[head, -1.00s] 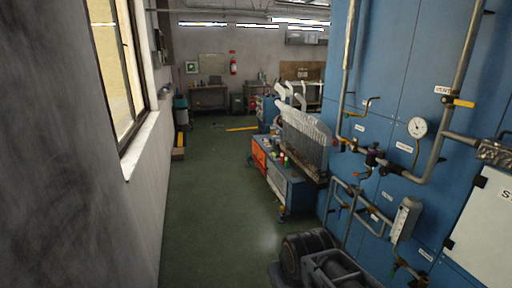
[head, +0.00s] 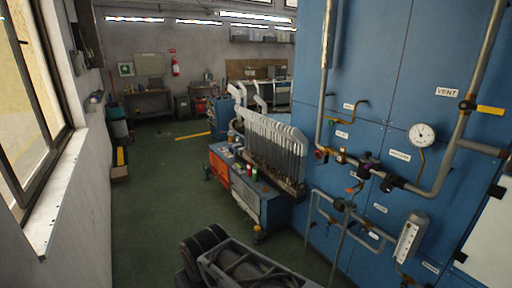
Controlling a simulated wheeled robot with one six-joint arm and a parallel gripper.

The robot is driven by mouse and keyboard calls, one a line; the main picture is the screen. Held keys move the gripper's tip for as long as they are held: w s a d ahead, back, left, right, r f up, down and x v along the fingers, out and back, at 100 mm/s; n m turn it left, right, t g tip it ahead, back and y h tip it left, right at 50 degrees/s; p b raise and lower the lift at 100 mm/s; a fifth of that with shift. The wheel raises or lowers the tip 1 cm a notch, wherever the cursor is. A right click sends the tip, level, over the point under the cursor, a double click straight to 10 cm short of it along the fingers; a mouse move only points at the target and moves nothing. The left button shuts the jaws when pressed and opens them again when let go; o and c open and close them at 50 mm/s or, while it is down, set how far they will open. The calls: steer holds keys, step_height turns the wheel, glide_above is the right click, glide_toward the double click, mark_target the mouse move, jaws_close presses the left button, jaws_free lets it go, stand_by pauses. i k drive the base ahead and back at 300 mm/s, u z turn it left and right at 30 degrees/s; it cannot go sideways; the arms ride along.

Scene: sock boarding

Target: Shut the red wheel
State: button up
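A small dark red round handle (head: 321,156) sits at the lower end of a vertical pipe on the blue panel wall, right of the picture's middle. It may be the red wheel, but it is too small to tell its shape or whether it is open or shut. A dark purplish valve part (head: 369,161) sits to its right on the same pipe run.
A blue panel wall (head: 410,80) carries pipes, a round gauge (head: 422,135) and a yellow lever (head: 490,110). A workshop cart (head: 262,205) stands left of it.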

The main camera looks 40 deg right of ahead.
mark_target(320, 155)
steer(key=z, duration=0.1)
steer(key=i, duration=1.95)
steer(key=z, duration=1.05)
steer(key=i, duration=1.05)
steer(key=z, duration=1.65)
steer(key=i, duration=0.5)
steer(key=z, duration=0.25)
